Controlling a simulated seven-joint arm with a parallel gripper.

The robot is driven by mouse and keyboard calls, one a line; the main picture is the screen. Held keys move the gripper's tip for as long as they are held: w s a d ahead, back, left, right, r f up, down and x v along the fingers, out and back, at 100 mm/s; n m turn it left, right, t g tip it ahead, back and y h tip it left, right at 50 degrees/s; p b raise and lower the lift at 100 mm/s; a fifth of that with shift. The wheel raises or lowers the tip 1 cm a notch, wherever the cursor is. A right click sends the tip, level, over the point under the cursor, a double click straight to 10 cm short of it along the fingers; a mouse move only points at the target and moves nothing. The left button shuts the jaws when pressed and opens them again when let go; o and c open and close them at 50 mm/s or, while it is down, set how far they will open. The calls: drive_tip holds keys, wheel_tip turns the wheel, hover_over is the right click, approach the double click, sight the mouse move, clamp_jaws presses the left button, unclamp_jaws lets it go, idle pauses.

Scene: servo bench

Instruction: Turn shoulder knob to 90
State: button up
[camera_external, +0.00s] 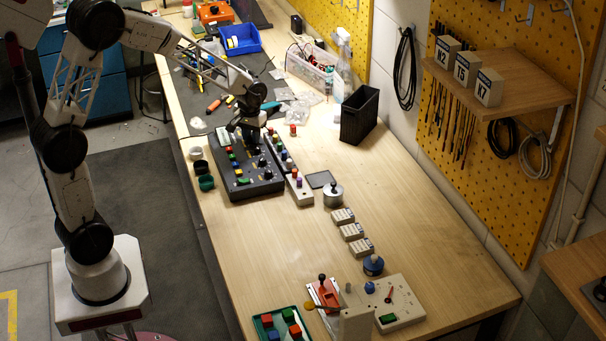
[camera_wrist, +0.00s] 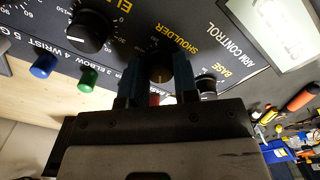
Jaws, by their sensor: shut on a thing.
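The dark arm control panel (camera_external: 266,186) lies on the wooden bench, below my gripper (camera_external: 250,132). In the wrist view the panel (camera_wrist: 205,25) shows upside down with labels for base, shoulder and elbow. The shoulder knob (camera_wrist: 160,70) is between the two fingers of my gripper (camera_wrist: 158,84), which is shut on it. The knob's pointer and much of its scale are hidden, so its angle cannot be read. The black elbow knob (camera_wrist: 90,32) stands to the left in the wrist view, and the smaller base knob (camera_wrist: 206,84) is close to the right finger.
A blue button (camera_wrist: 43,66) and a green button (camera_wrist: 88,80) sit near the panel's edge. A lit display (camera_wrist: 275,28) is at upper right. In the external view a black bin (camera_external: 360,115) and a blue tray (camera_external: 240,40) stand farther back. Bench right of the panel is partly clear.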

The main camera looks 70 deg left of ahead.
drive_tip(key=m, duration=0.6)
drive_tip(key=shift+m, duration=0.3)
idle(0.4)
drive_tip(key=o, duration=0.9)
drive_tip(key=shift+o, duration=0.2)
drive_tip(key=shift+r, duration=0.15)
drive_tip(key=shift+r, duration=3.8)
drive_tip(key=shift+d, duration=0.1)
